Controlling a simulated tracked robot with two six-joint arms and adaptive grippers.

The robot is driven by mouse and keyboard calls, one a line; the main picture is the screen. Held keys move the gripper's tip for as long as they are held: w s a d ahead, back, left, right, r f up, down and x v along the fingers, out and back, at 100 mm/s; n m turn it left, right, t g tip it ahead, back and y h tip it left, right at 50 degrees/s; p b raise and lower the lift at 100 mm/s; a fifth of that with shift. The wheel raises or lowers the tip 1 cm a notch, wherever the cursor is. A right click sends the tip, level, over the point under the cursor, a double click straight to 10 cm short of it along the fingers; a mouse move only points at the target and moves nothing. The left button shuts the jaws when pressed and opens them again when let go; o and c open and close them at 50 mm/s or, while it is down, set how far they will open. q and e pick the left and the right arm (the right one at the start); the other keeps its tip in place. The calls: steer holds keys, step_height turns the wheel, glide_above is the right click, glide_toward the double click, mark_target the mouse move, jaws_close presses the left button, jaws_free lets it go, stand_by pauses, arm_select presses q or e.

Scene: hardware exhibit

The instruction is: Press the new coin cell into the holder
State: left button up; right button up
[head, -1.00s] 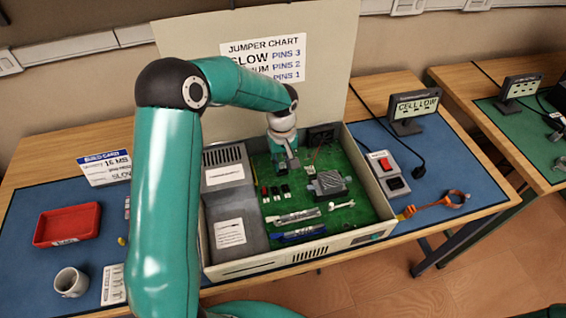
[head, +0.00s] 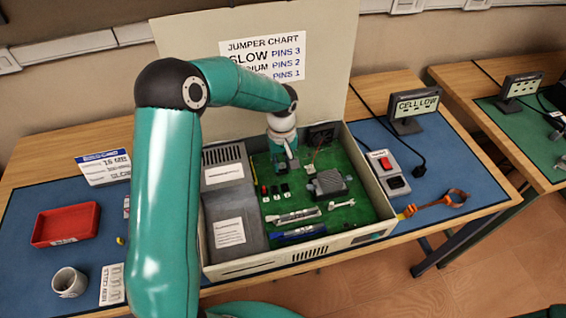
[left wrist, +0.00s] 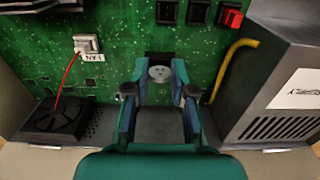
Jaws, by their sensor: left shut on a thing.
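My left gripper (head: 285,162) reaches down into the open case over the back part of the green board (head: 330,215). In the left wrist view its fingers (left wrist: 160,88) are shut on a round silver coin cell (left wrist: 160,73), whose face shows between the fingertips. A dark part, which looks like the holder (left wrist: 160,56), shows just beyond the cell at the board. The fingers hide much of it, and I cannot tell whether the cell touches it or sits in it. My right gripper is not in view.
A grey power supply block (head: 226,195) stands left of the board. A fan (left wrist: 58,120) with a red wire lies near the gripper. The display (head: 415,105) reads "CELL LOW". A red tray (head: 66,225) and mug (head: 69,282) stand at left.

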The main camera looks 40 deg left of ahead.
arm_select(q)
steer(key=shift+f+b, duration=0.5)
steer(key=shift+f, duration=0.15)
stand_by(0.3)
steer(key=o, duration=0.8)
steer(key=o, duration=0.3)
steer(key=shift+r, duration=0.7)
stand_by(0.7)
steer(key=shift+r+p, duration=1.8)
steer(key=shift+r, duration=1.15)
